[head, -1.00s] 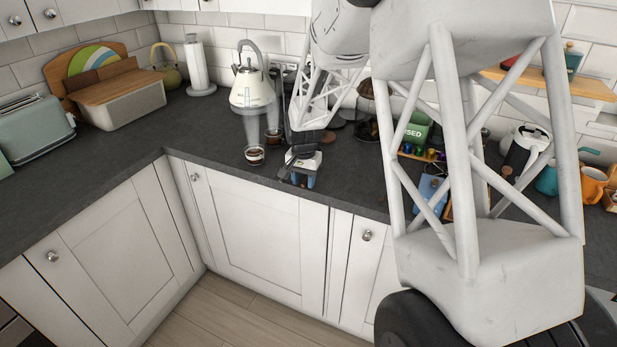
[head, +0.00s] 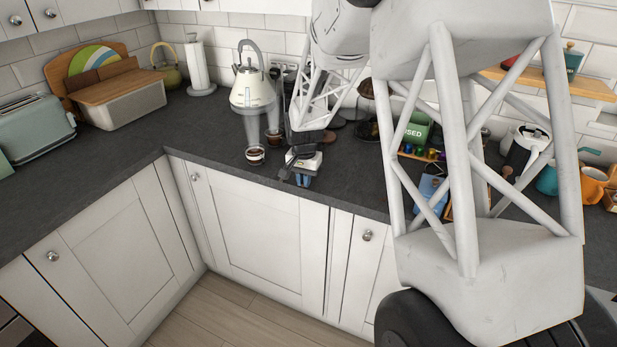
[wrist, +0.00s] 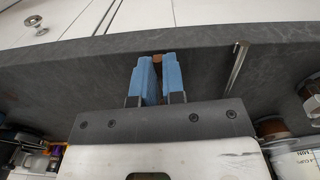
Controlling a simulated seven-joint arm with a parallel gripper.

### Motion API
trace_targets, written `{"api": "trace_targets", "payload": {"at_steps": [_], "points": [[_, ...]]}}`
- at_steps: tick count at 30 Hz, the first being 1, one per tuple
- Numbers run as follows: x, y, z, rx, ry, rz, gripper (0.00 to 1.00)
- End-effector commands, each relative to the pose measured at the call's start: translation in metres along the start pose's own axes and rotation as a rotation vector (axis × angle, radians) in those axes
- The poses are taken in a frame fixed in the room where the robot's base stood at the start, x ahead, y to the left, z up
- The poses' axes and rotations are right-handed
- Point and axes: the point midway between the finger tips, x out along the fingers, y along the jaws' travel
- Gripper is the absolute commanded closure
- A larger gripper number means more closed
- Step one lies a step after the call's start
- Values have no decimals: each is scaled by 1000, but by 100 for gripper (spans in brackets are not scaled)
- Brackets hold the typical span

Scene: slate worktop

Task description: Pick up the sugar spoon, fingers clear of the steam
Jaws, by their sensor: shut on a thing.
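My gripper (wrist: 158,80) has its two blue fingers close together, shut on a narrow brown piece (wrist: 158,58) that shows between the tips. Most of this piece is hidden, so I cannot tell whether it is the sugar spoon's handle. A thin metal strip (wrist: 238,65) lies apart, to the right of the fingers in the wrist view. In the head view my gripper (head: 302,180) is low over the worktop's front edge. Pale steam (head: 252,128) stands above a glass of dark coffee (head: 255,155), to the left of the fingers and apart from them.
A second steaming glass (head: 273,136) stands behind the first. A cream kettle (head: 252,88) is at the back. A green box (head: 416,130) and coloured capsules (head: 425,154) are to the right, partly behind my arm. The worktop (head: 190,130) is clear to the left.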

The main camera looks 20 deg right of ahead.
Motion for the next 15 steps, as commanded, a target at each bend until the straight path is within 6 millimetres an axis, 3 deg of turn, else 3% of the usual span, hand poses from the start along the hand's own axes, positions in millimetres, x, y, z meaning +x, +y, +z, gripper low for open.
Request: {"api": "trace_targets", "payload": {"at_steps": [8, 15], "points": [[-2, 0, 0, 0, 0, 0, 100], [-18, 0, 0, 0, 2, -1, 100]]}}
